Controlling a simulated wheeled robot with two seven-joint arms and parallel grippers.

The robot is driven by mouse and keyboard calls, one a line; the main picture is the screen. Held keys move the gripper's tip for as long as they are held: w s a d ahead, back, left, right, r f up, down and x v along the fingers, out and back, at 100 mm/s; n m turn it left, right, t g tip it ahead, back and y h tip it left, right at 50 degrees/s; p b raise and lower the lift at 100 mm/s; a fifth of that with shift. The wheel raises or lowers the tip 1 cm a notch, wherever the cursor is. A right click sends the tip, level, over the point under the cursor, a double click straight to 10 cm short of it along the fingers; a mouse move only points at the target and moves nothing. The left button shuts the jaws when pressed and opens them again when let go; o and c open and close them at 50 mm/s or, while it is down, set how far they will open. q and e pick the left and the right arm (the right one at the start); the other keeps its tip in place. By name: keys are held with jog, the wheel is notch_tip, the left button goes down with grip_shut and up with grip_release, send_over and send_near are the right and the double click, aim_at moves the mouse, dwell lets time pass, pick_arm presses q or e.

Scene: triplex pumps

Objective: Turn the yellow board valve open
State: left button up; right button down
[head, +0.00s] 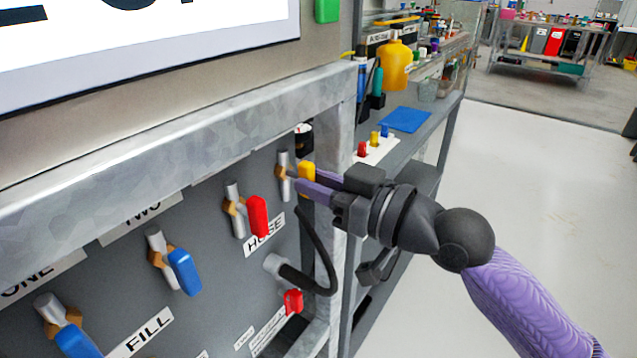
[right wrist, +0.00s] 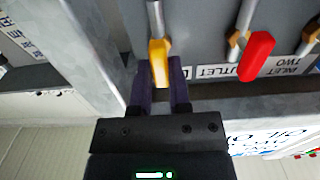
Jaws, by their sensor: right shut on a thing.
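The yellow board valve (head: 306,172) is at the right end of the valve row on the grey board, with its handle beside a silver pipe. My right gripper (head: 312,186) is at this handle, its purple fingers one on each side of it. In the right wrist view the yellow handle (right wrist: 159,62) sits between the fingertips of my right gripper (right wrist: 160,82), which is shut on it. The fingers hide part of the handle in the head view. My left gripper is not in view.
A red-handled valve (head: 257,215) and blue-handled valves (head: 184,271) are to the left on the board. A black hose (head: 322,262) hangs below the gripper. A galvanized frame rail (head: 190,135) runs above the valves. A side bench with a yellow bottle (head: 396,65) stands behind; open floor lies right.

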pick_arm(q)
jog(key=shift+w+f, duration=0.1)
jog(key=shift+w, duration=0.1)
pick_arm(e)
jog(key=shift+f, duration=0.1)
jog(key=c, duration=0.8)
grip_release()
jog(key=shift+o, duration=1.1)
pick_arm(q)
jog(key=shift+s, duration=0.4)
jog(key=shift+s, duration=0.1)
